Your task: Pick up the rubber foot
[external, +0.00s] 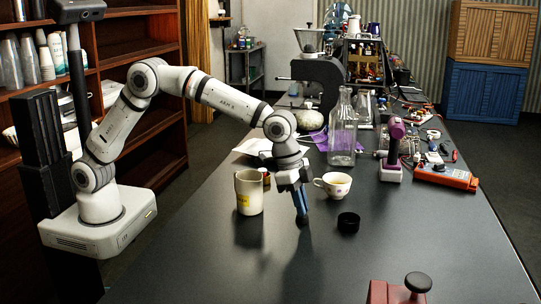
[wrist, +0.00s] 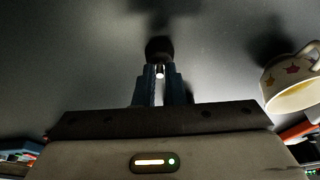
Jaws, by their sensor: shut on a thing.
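My gripper (external: 301,208) points down over the dark table, between the cream canister and the white cup. In the wrist view its two blue fingers (wrist: 161,88) are closed on the rubber foot (wrist: 159,47). The foot is a small black piece with a bright metal stud between the fingers, and its black end sticks out past the fingertips. In the external view the foot is too small and dark to make out clearly at the fingertips. I cannot tell if it touches the table.
A cream canister (external: 248,192) stands left of my gripper. A white cup (external: 334,185) and a black round cap (external: 348,222) are to its right. A glass bottle (external: 342,135) stands behind. A red thing with a black knob (external: 417,283) is at the front right. The table's front middle is clear.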

